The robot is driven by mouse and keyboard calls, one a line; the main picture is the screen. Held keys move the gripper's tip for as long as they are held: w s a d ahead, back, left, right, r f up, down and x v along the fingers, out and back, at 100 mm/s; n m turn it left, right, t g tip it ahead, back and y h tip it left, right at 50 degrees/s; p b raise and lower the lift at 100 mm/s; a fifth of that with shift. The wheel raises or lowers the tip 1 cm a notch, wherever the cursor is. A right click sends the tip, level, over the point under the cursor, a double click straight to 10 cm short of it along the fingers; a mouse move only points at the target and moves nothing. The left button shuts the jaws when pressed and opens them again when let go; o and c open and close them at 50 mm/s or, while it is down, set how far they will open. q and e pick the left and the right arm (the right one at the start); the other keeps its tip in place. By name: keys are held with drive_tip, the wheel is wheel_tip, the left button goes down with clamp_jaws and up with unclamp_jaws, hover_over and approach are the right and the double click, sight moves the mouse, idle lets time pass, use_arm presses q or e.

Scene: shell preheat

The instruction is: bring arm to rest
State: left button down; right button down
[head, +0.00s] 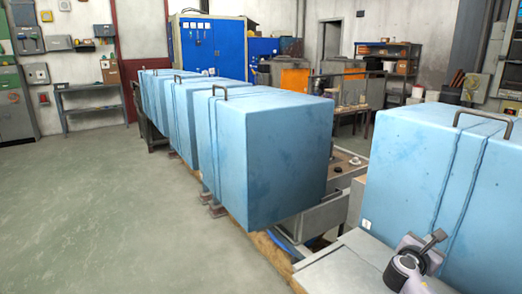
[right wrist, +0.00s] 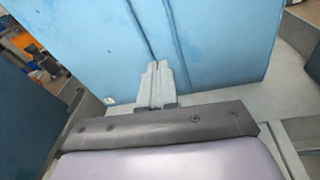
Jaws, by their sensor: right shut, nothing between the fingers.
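My right gripper (head: 432,245) is at the lower right of the head view, in front of a large light-blue box-shaped unit (head: 405,165). In the right wrist view its two fingers (right wrist: 157,84) are together with nothing between them. They point toward the blue face (right wrist: 215,45) of a unit; whether they touch it I cannot tell. My left gripper is not in view.
More light-blue units (head: 265,155) with dark top handles stand in a row to the left. A grey metal surface (head: 345,265) lies beside my right gripper. The green floor (head: 110,220) at the left is clear. Blue cabinets (head: 210,45) stand behind.

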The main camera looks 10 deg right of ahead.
drive_tip(key=s+a+f+m+t+y, duration=0.1)
drive_tip(key=s+a+f+m+y, duration=0.3)
drive_tip(key=a+f, duration=0.55)
drive_tip(key=s+a+f+m+t+y, duration=0.1)
drive_tip(key=s+a+f+m+y, duration=0.2)
drive_tip(key=s+a+f+y, duration=0.5)
drive_tip(key=s+a+f+m+y, duration=0.2)
drive_tip(key=s+a+m+y, duration=0.2)
drive_tip(key=s+a+m, duration=0.8)
drive_tip(key=s+a, duration=0.2)
drive_tip(key=a, duration=0.1)
drive_tip(key=shift+s+a+m+t+y, duration=0.15)
drive_tip(key=shift+a+m+t+y, duration=0.15)
drive_tip(key=shift+m+y, duration=0.1)
drive_tip(key=shift+s+d+f, duration=0.1)
drive_tip(key=shift+d, duration=0.1)
